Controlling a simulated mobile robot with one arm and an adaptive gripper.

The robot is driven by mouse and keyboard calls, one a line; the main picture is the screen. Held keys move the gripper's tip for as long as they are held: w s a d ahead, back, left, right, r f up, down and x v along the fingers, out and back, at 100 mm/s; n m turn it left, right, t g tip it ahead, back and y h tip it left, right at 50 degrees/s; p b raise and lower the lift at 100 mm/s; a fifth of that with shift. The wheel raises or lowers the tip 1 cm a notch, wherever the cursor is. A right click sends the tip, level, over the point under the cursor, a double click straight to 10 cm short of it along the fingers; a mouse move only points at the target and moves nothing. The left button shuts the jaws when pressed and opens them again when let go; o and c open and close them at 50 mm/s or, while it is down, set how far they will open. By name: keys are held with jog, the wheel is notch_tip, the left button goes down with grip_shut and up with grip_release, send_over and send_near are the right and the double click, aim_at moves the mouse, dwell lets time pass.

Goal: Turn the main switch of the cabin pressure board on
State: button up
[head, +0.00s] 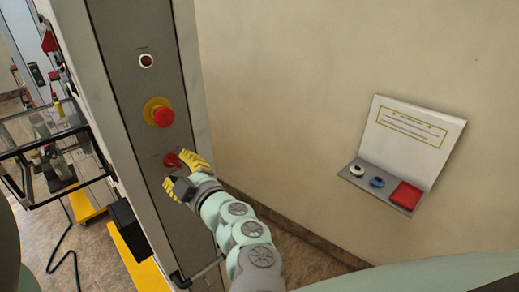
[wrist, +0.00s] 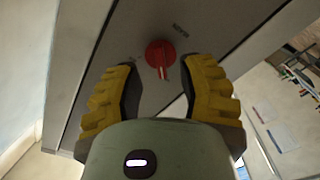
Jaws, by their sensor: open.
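The grey board (head: 137,92) stands upright at the left of the head view. Its red rotary switch (head: 172,160) sits low on the panel, below a red mushroom button with a yellow collar (head: 160,112). In the wrist view the red switch (wrist: 160,55) shows a raised grip bar with a pale mark at its lower end. My gripper (head: 184,171) is open, its yellow fingers (wrist: 160,85) on either side of the switch in the wrist view. I see no contact with the knob. Its exact distance from the panel is hard to tell.
A wall shelf (head: 357,170) with a sign holds small coloured items at the right. A glass-sided case (head: 45,150) stands at the left. The wall between board and shelf is bare.

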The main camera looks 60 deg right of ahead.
jog(key=shift+d+r+p, duration=0.4)
jog(key=shift+r+p, duration=0.15)
jog(key=shift+p, duration=0.05)
jog(key=shift+w+d+h+p, duration=0.2)
jog(key=shift+w+h+p, duration=0.15)
jog(key=shift+p, duration=0.65)
jog(key=shift+w+a+f+p, duration=0.15)
jog(key=shift+w+p, duration=0.25)
jog(key=shift+p, duration=0.3)
jog(key=shift+w+a+f+p, duration=0.2)
jog(key=shift+w+f+p, duration=0.2)
jog(key=shift+f, duration=0.1)
grip_shut()
